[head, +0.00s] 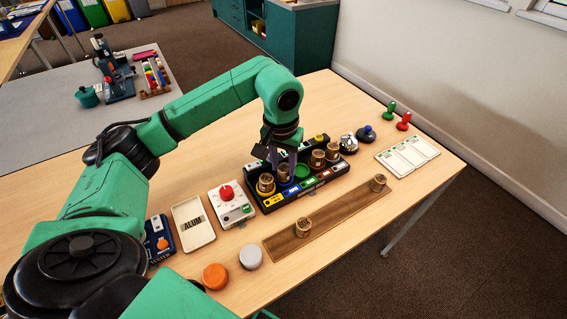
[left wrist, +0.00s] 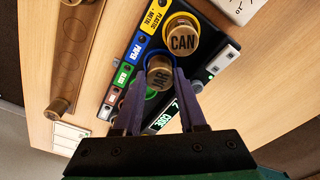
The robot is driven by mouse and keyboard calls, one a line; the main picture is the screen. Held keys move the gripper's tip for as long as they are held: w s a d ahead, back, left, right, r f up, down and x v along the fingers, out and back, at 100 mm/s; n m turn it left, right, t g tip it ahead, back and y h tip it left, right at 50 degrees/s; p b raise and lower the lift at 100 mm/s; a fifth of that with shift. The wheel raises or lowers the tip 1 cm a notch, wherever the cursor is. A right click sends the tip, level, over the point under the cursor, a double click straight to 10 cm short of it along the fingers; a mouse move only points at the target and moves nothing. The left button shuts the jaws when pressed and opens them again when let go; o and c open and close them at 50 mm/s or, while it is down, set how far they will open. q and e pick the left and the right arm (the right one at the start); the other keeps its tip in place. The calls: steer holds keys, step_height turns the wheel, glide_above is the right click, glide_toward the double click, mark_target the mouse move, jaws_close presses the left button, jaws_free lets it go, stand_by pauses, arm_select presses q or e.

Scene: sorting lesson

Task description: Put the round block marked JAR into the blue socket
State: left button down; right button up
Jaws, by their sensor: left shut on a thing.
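The round block marked JAR (left wrist: 159,75) is between the fingers of my left gripper (head: 283,163), which is shut on it. In the left wrist view the gripper (left wrist: 158,88) points down at the sorting board (head: 262,207). The blue socket's rim (left wrist: 150,57) shows around part of the block, so the block is at that socket. I cannot tell whether it is fully seated. The block marked CAN (left wrist: 181,38) stands beside it in the yellow socket; it also shows in the head view (head: 266,184). My right gripper is not in view.
The green socket (head: 303,171) looks empty, and brown blocks (head: 317,159) stand farther along the board. A long wooden tray (head: 340,211) in front holds a block (head: 303,227) and another (head: 378,184). A dial box (head: 231,203) stands left of the board.

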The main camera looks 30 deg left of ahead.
arm_select(q)
steer(key=shift+f, duration=0.4)
steer(key=c, duration=0.8)
jaws_free()
steer(key=shift+o, duration=0.2)
step_height(320, 180, up, 11)
steer(key=p, duration=0.7)
steer(key=shift+s, duration=0.45)
step_height(320, 180, up, 6)
steer(key=p, duration=0.5)
glide_above(282, 170)
